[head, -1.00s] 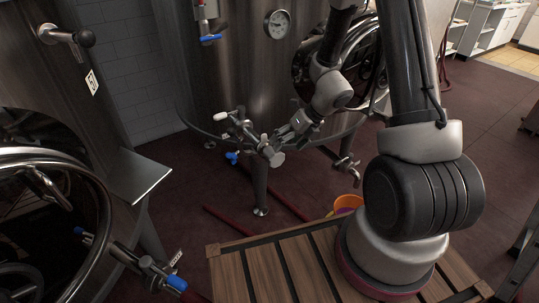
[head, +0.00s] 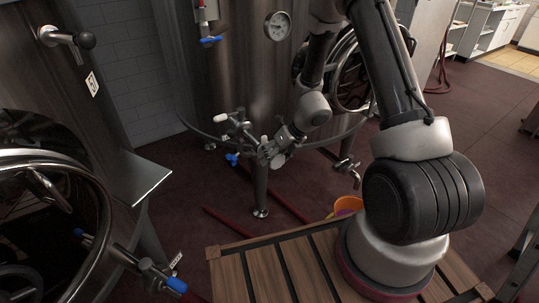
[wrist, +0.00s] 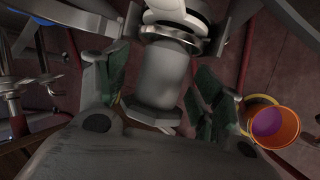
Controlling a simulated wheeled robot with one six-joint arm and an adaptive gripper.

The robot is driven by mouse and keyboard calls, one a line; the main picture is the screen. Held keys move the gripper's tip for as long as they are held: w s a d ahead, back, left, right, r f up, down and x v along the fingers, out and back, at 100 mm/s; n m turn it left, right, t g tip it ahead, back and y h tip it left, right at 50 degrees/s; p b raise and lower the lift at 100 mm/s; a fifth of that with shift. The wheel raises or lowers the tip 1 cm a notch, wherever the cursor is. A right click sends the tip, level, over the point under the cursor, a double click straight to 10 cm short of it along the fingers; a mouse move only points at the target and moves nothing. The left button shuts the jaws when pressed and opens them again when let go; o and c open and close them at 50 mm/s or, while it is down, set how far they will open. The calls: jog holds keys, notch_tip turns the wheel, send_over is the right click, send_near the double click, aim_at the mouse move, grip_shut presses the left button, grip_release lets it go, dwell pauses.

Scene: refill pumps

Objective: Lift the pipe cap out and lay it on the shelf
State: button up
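The pipe cap (wrist: 163,75) is a grey metal cylinder on the end of a pipe fitting with a clamp ring. It stands between the fingers of my gripper (wrist: 160,92) in the wrist view. The fingers have green pads and are spread, with a gap showing at least on the left side. In the head view my gripper (head: 273,150) is at the valve cluster at the front of the middle tank, and largely hides the cap. The metal shelf (head: 142,177) is bare and juts out beside the left tank.
The valve pipe (head: 236,125) with white and blue handles sits just left of my gripper. The large steel tank (head: 240,80) stands behind. An orange bucket (wrist: 276,127) stands on the floor. A slatted wooden surface (head: 260,270) lies in front.

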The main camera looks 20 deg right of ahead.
jog(key=c, duration=0.6)
jog(key=shift+c, duration=0.2)
notch_tip(320, 180, up, 18)
dwell(0.3)
notch_tip(320, 180, up, 7)
dwell(1.2)
